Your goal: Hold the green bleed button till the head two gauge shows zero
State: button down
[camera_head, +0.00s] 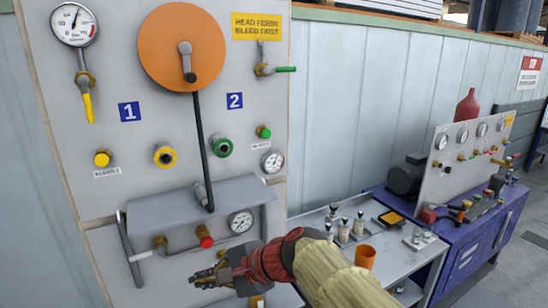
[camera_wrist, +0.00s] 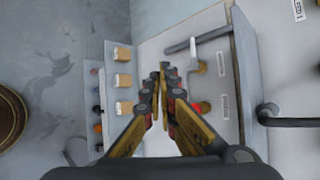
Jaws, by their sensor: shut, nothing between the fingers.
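The green bleed button (camera_head: 263,131) is on the upright panel (camera_head: 140,60), right of the blue "2" sign (camera_head: 235,100) and above a small label. A small round gauge (camera_head: 272,161) is just below and right of it; its needle is too small to read. My gripper (camera_head: 197,279) is low in front of the panel, well below and left of the green button, touching neither. In the wrist view my gripper (camera_wrist: 164,72) shows its fingertips together and empty. The green button is not discernible in the wrist view.
A second gauge (camera_head: 241,221) and red knob (camera_head: 204,236) are under the ledge.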

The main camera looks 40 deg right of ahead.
jog(key=w+d+r+m+t+p, duration=0.2)
jog(key=w+d+r+m+t, duration=0.15)
jog(key=d+r+m, duration=0.3)
jog(key=m+t+h+p, duration=0.45)
jog(key=m+h, duration=0.45)
jog(key=m, duration=0.5)
send_near(268, 135)
jog(key=p+x, duration=0.2)
jog(key=x, duration=0.5)
jog(key=shift+s+d+r+p, duration=0.1)
jog(key=shift+p, duration=0.25)
